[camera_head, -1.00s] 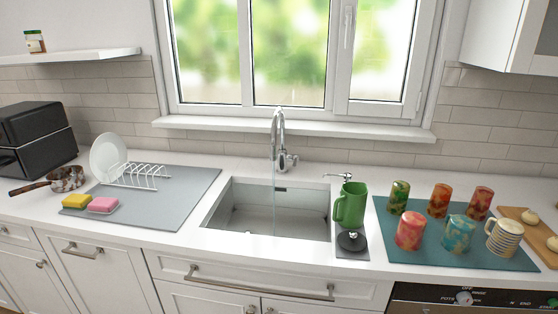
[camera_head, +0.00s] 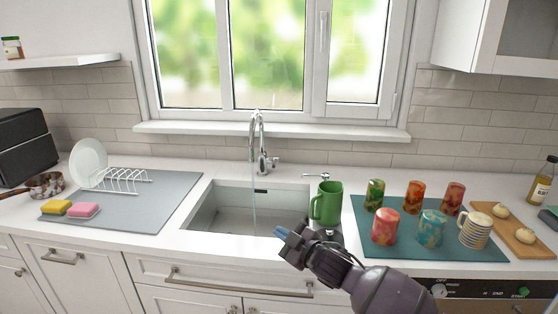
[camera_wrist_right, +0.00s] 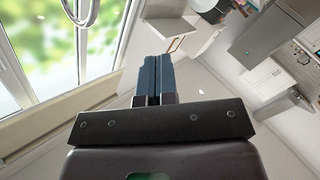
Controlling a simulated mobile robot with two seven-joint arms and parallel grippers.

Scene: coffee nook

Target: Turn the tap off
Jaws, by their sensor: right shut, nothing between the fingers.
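The chrome tap (camera_head: 258,135) stands behind the sink (camera_head: 240,218), with its curved spout over the basin. A thin stream of water falls from the spout into the sink. The tap's lever (camera_head: 273,160) is on the right side of its body. My right gripper (camera_head: 283,235) is in front of the sink's front edge, low and apart from the tap. Its blue fingers are shut and empty; they also show pressed together in the right wrist view (camera_wrist_right: 155,80). My left gripper is not in view.
A green jug (camera_head: 326,204) stands right of the sink, close behind my right arm. Several mugs stand on a teal mat (camera_head: 440,249) further right. A grey mat (camera_head: 130,221) with a dish rack (camera_head: 122,181) lies left. The window sill is behind the tap.

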